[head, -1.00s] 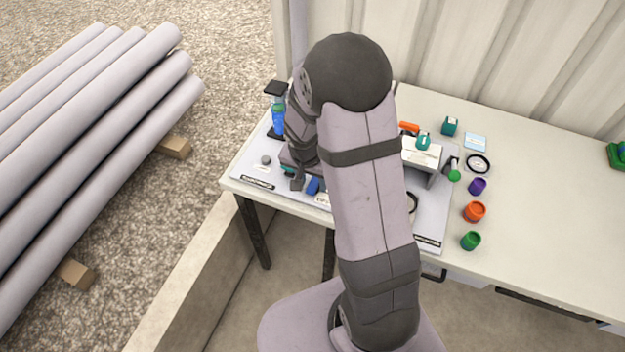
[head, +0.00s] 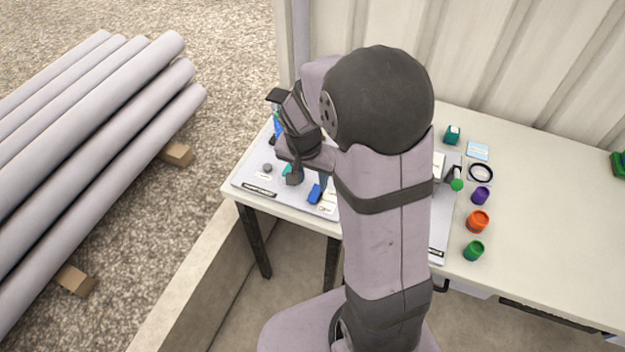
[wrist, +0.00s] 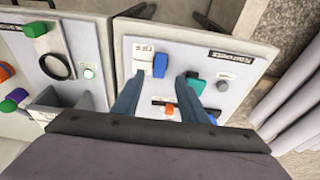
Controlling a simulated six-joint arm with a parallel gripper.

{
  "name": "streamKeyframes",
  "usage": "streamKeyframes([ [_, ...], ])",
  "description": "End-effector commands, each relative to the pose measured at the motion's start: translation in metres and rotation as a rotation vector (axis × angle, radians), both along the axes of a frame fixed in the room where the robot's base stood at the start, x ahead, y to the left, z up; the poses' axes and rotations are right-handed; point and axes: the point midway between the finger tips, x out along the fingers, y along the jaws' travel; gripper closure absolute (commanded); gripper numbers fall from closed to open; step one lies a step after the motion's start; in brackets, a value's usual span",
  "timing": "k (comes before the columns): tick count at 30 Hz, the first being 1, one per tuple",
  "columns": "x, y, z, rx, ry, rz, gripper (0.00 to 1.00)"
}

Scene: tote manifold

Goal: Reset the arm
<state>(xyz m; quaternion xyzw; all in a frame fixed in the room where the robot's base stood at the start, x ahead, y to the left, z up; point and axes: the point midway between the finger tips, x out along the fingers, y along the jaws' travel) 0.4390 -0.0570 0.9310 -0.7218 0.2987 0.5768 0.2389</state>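My gripper (head: 309,183) hangs over the left part of a grey panel board (head: 247,174) on the table. In the wrist view its two fingers (wrist: 160,82) stand apart with nothing held between them. Ahead of the fingertips are a blue block (wrist: 160,64) and a white label. A teal piece (wrist: 197,86) and a grey round knob (wrist: 222,86) lie right of the fingers. The blue block also shows in the head view (head: 315,193), just below the gripper. My arm hides much of the board in the head view.
Right of my arm on the white table (head: 550,220) are a teal block (head: 452,135), a black ring (head: 481,172), and purple (head: 481,195), orange (head: 477,221) and green (head: 473,250) cups. A corrugated wall stands behind. The table's right side is mostly clear.

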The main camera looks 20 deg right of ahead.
Motion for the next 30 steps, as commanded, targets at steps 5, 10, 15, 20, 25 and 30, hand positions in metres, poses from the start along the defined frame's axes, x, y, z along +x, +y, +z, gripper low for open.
streamKeyframes([
  [5,0.0,0.0,0.001,0.0,0.0,0.0,0.61],
  [10,0.0,0.0,0.001,0.0,0.0,0.0,0.61],
  [15,0.0,0.0,0.001,-0.003,0.003,0.017,0.61],
  [20,-0.002,0.0,0.0,-0.024,0.031,0.145,0.61],
  [25,-0.018,0.003,-0.006,-0.035,0.117,0.37,0.61],
  [30,-0.066,0.014,-0.023,0.012,0.254,0.589,0.61],
])
